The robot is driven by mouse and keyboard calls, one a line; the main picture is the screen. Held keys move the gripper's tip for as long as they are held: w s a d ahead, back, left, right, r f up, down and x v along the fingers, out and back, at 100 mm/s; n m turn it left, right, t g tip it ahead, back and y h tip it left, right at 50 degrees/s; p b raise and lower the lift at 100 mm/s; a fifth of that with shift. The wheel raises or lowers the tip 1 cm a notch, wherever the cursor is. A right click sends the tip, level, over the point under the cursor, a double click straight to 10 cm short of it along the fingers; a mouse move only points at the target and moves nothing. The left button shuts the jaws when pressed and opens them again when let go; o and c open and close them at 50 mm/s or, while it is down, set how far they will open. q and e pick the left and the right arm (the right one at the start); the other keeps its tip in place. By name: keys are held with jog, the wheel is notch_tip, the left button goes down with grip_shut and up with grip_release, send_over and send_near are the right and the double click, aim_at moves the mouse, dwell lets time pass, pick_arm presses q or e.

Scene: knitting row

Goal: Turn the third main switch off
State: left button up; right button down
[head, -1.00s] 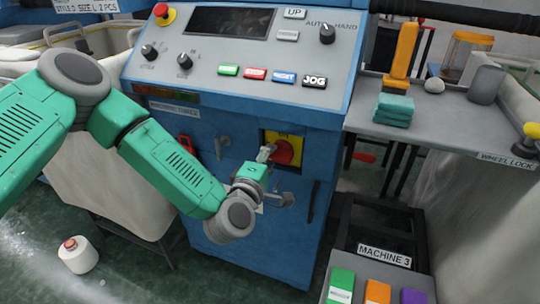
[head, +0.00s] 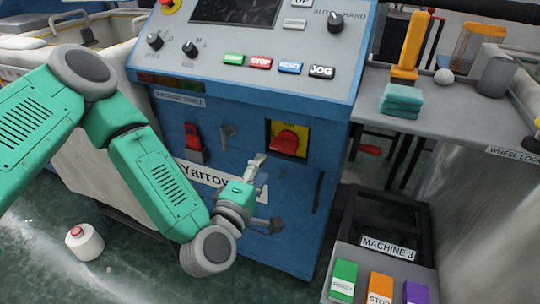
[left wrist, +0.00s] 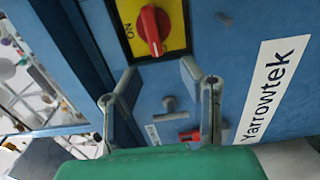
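The main switch, a red rotary knob (head: 287,140) on a yellow plate, is on the blue front of the cabinet labelled MACHINE THREE. In the left wrist view the knob (left wrist: 151,31) lies crosswise to the direction of the ON mark, which is at the plate's left edge. My left gripper (head: 268,190) is below and slightly left of the switch, clear of the knob. In the left wrist view its two fingers (left wrist: 158,74) are spread with nothing between them. My right gripper is not in view.
A red lever (head: 193,138) and a small grey handle (head: 227,131) are left of the switch. A button box (head: 384,262) labelled MACHINE 3 stands lower right. A shelf (head: 440,128) juts out at right.

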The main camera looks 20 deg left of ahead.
pick_arm(q)
jog(key=shift+s, duration=1.65)
jog(key=s+d+f+m+g+h+p, duration=0.3)
jog(key=s+f+m+g+h+p, duration=0.15)
jog(key=s+f+m+g, duration=0.65)
jog(key=s+a+f+m+g+y+p, duration=0.1)
jog(key=s+a+f+m+g+y, duration=0.1)
jog(key=s+a, duration=0.4)
jog(key=s+a+f+m+g+y+p, duration=0.2)
jog(key=s+a+m+g+y, duration=0.1)
jog(key=s+a+m+g, duration=0.1)
jog(key=s+a+m, duration=0.1)
jog(key=s+a, duration=0.1)
jog(key=s, duration=0.1)
jog(key=shift+s+a+p, duration=0.15)
jog(key=shift+s+p, duration=0.15)
jog(key=shift+s, duration=0.05)
jog(key=shift+s, duration=0.1)
